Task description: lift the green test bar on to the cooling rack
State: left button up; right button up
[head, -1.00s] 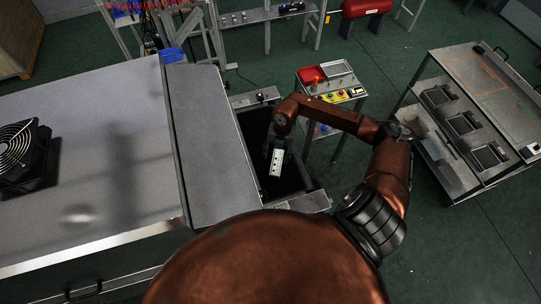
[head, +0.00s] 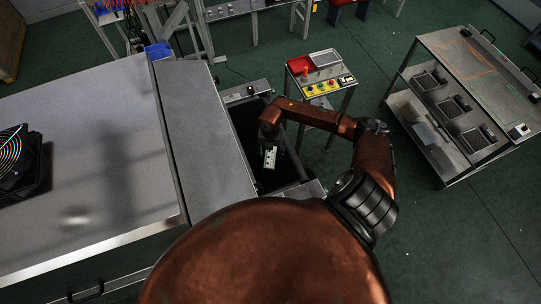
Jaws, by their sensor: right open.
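My right gripper (head: 270,160) hangs down, open, over the dark recess (head: 244,130) at the dryer's end. Its fingertips are hard to make out against the dark. I cannot make out a green test bar; the recess is dark and partly hidden by my right arm and gripper. A metal two-level stand (head: 455,53) at the right has orange and green outlines on its top and several dark trays on its lower shelf. I cannot tell whether it is the cooling rack. My left gripper is not in view.
The long grey dryer housing (head: 90,130) fills the left, with a black fan (head: 14,160) on it. A small control stand (head: 322,78) with a red tray and yellow button panel stands behind my right arm. Green floor is free between it and the right stand.

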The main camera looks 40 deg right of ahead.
jog(key=shift+c, duration=0.3)
jog(key=c, duration=1.4)
jog(key=shift+r, duration=0.1)
